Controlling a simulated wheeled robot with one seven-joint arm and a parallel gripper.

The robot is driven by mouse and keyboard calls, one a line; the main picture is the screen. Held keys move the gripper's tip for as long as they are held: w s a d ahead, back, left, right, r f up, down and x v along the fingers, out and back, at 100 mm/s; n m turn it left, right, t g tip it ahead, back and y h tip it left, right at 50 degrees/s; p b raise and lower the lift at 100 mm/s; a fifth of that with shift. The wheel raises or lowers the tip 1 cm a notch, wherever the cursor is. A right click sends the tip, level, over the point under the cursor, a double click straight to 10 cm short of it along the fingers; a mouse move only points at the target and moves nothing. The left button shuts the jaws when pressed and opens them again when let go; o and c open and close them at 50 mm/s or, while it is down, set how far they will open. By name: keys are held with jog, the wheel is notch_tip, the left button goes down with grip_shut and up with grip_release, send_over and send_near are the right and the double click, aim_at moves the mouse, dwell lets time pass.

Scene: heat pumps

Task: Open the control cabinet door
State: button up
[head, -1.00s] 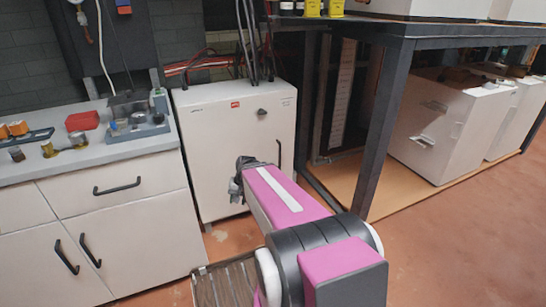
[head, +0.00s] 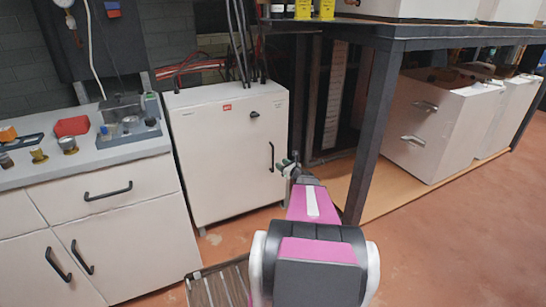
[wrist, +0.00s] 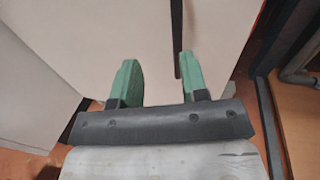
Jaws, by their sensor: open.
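The control cabinet (head: 222,165) is a white box with a red label, a dark knob (head: 254,114) near its top and a black vertical handle (head: 271,157) on its right side. Its door looks shut.
A counter (head: 95,155) with drawers, black handles and small parts stands left of the cabinet. A dark-framed bench (head: 375,120) with a post stands close on the right, with white units (head: 440,125) under it. The floor (head: 440,230) at the right front is clear.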

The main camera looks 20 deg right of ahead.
jog(key=w+m, duration=0.1)
jog(key=w, duration=0.9)
jog(key=shift+w+a+t+h, duration=0.25)
jog(key=shift+t+h, duration=0.05)
jog(key=shift+h, duration=0.1)
jog(key=shift+f, duration=0.1)
grip_shut()
